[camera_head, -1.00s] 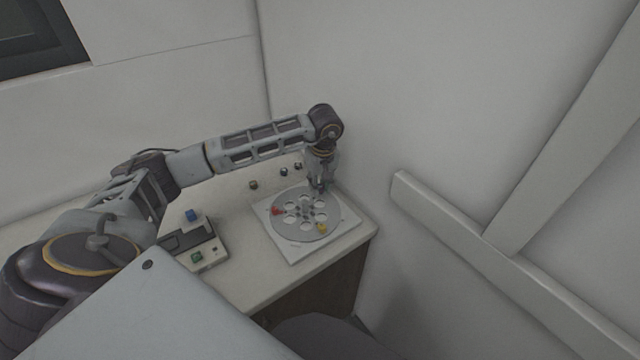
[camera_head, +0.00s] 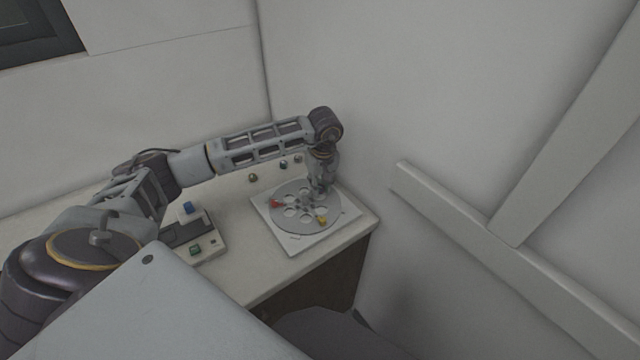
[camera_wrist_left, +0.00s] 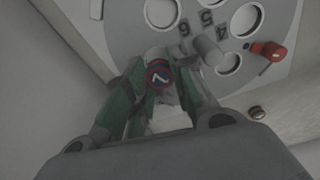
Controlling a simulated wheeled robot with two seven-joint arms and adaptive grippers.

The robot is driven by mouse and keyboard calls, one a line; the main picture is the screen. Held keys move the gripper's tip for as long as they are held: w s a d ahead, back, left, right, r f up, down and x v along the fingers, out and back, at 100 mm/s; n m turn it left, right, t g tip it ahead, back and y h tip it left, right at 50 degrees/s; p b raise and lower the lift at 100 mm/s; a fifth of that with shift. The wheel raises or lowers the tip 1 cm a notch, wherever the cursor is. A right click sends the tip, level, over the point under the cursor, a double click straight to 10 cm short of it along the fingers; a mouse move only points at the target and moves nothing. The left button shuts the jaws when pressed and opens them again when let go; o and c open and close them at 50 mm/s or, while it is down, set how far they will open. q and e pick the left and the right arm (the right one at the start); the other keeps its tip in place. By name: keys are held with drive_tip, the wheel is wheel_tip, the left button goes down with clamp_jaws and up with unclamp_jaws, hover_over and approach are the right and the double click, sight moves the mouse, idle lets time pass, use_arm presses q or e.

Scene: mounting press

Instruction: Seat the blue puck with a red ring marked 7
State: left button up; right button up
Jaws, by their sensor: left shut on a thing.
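The blue puck with a red ring marked 7 (camera_wrist_left: 158,74) is between the fingers of my left gripper (camera_wrist_left: 160,72) in the left wrist view, its number facing the camera. My left gripper (camera_head: 316,193) is shut on it, over the far right part of the round grey plate (camera_head: 290,226) in the head view. The plate has several round holes; the numbers 4, 5 and 6 show beside holes in the wrist view. A pale hole shows partly behind the puck and fingers. I cannot tell whether the puck touches the plate. My right gripper is not in view.
A red part (camera_head: 275,204) and a yellow part (camera_head: 322,221) are on the plate. A grey post (camera_wrist_left: 207,48) stands near the puck. Several small pieces lie behind the plate. A device with a blue block (camera_head: 187,208) stands left. Walls are close behind and right.

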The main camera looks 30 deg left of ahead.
use_arm(q)
drive_tip(key=shift+f, duration=0.55)
drive_tip(key=shift+f+b, duration=0.5)
drive_tip(key=shift+b, duration=0.1)
drive_tip(key=shift+f, duration=0.15)
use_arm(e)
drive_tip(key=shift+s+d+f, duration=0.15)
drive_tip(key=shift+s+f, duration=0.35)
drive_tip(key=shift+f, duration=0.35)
use_arm(q)
drive_tip(key=shift+f, duration=0.15)
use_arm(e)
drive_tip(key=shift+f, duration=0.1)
use_arm(q)
drive_tip(key=o, duration=1)
drive_tip(key=shift+o, duration=0.2)
